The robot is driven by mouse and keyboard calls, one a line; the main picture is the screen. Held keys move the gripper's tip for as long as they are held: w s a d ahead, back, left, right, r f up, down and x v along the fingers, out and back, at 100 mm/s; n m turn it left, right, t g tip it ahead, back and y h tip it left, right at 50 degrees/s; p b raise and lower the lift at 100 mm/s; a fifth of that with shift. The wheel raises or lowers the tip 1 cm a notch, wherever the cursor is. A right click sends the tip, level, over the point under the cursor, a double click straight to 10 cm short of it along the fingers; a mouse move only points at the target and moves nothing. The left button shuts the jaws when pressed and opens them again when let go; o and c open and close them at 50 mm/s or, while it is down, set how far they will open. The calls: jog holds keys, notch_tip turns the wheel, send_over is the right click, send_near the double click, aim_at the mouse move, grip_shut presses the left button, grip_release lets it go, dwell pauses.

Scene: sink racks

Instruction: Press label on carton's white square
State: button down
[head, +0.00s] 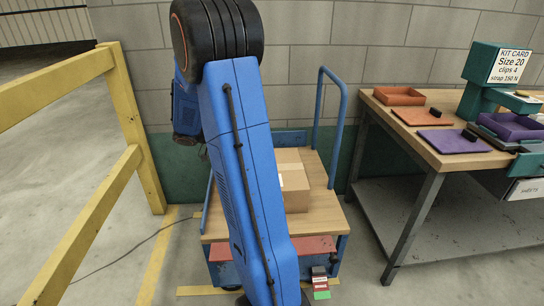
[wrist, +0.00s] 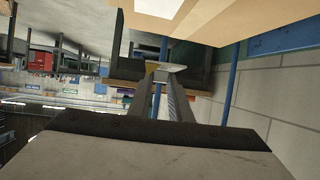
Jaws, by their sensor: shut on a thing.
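The brown carton (head: 295,185) stands on the trolley's wooden deck in the head view, its left part hidden behind my blue arm. A sliver of white (head: 281,180) shows on its face beside the arm. In the wrist view the carton (wrist: 245,18) fills the top, with a white square (wrist: 160,7) cut by the frame's edge. My gripper (wrist: 160,74) is shut on a thin pale piece, apparently the label (wrist: 172,67), just below the carton in the picture. I cannot tell whether the label touches the carton. In the head view my arm hides the gripper.
The blue trolley (head: 325,232) has an upright handle (head: 345,105) at the back. A workbench (head: 425,155) with trays and a kit card (head: 509,66) stands on the right. A yellow rail (head: 60,83) runs on the left. A block wall is behind.

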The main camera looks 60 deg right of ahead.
jog(key=shift+m+g+y, duration=0.6)
jog(key=shift+m+g, duration=0.1)
jog(key=shift+m, duration=0.1)
jog(key=shift+s+d+f, duration=0.35)
jog(key=shift+s+f, duration=0.5)
jog(key=shift+f, duration=0.9)
jog(key=shift+s+d+f, duration=0.3)
jog(key=shift+s+f, duration=0.5)
jog(key=shift+f, duration=1)
jog(key=shift+s+d+f, duration=0.35)
jog(key=shift+s+f, duration=0.5)
jog(key=shift+f, duration=0.9)
jog(key=shift+f, duration=0.55)
jog(key=c, duration=1.6)
grip_release()
jog(key=shift+o, duration=0.3)
jog(key=v, duration=1.7)
jog(key=shift+w+r, duration=0.15)
jog(key=shift+r, duration=0.05)
jog(key=shift+a, duration=0.1)
